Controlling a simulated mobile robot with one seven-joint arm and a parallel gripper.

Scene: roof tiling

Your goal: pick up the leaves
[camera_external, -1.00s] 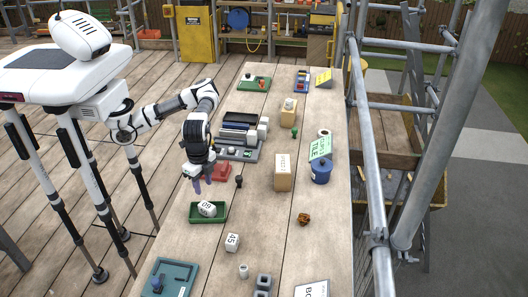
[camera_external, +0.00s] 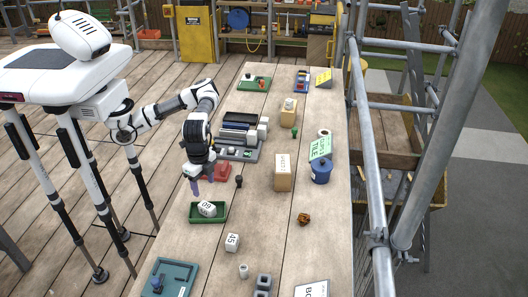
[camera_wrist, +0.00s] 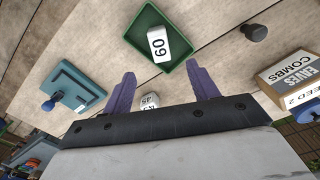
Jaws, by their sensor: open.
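A small crumpled orange-brown clump (camera_external: 304,218), which looks like the leaves, lies on the right side of the plank table in the external view. I cannot make it out in the wrist view. My gripper (camera_external: 203,184) is open and empty above the table's left edge, just behind the green tray, well to the left of the clump. In the wrist view its two purple fingers (camera_wrist: 160,82) stand wide apart with nothing between them.
A green tray (camera_external: 194,219) holds a white block marked 60 (camera_external: 207,208). A block marked 45 (camera_external: 232,242), a teal tray (camera_external: 187,272), a tan box (camera_external: 283,172) and a blue pot (camera_external: 320,172) stand around. Scaffold poles (camera_external: 378,200) run along the right edge. The table around the clump is clear.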

